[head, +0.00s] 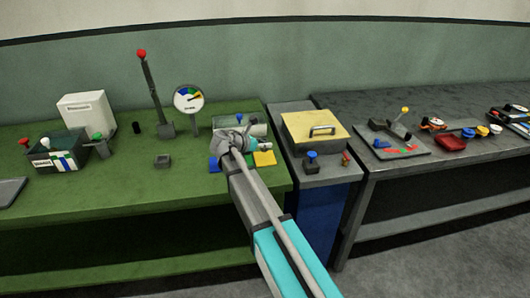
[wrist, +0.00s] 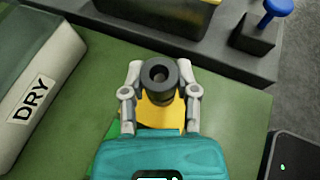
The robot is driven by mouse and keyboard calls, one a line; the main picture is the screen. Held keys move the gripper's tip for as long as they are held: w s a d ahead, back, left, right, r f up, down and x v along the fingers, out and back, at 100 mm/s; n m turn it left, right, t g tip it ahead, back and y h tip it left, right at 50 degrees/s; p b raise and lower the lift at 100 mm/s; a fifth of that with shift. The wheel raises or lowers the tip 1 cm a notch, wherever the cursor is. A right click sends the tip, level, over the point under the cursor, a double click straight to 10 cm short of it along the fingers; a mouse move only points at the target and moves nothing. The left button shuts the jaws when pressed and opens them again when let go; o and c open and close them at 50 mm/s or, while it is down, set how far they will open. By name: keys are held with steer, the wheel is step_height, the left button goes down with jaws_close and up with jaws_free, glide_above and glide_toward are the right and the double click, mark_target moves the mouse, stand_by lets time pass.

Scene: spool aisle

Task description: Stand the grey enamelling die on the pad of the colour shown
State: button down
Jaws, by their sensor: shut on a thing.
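The grey enamelling die (wrist: 160,73), a dark ringed cylinder with a central hole, sits between the two fingers of my gripper (wrist: 161,82), which is shut on it. The yellow pad (wrist: 160,116) lies below and behind the die in the wrist view; whether they touch cannot be told. The yellow pad also shows in the head view (head: 264,158), just right of my gripper. A blue pad (head: 214,163) lies to the left. A sliver of green pad (wrist: 115,129) shows beside my wrist. A round dial (head: 188,98) has coloured segments; its needle appears to point right, towards yellow.
A container labelled DRY (wrist: 38,95) stands left of my gripper. A grey unit with a yellow lid (head: 313,131) and a blue knob (head: 311,156) adjoins the green bench. A red-topped lever (head: 150,90) stands behind.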

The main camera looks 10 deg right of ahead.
mark_target(265, 150)
steer(key=shift+w+d+f+b, duration=0.15)
steer(key=shift+w+f+b, duration=0.1)
steer(key=shift+f+b, duration=0.2)
steer(key=shift+w+f+b, duration=0.15)
steer(key=shift+f+b, duration=1.45)
steer(key=shift+f, duration=0.15)
steer(key=shift+c, duration=1.8)
jaws_free()
steer(key=shift+r, duration=0.25)
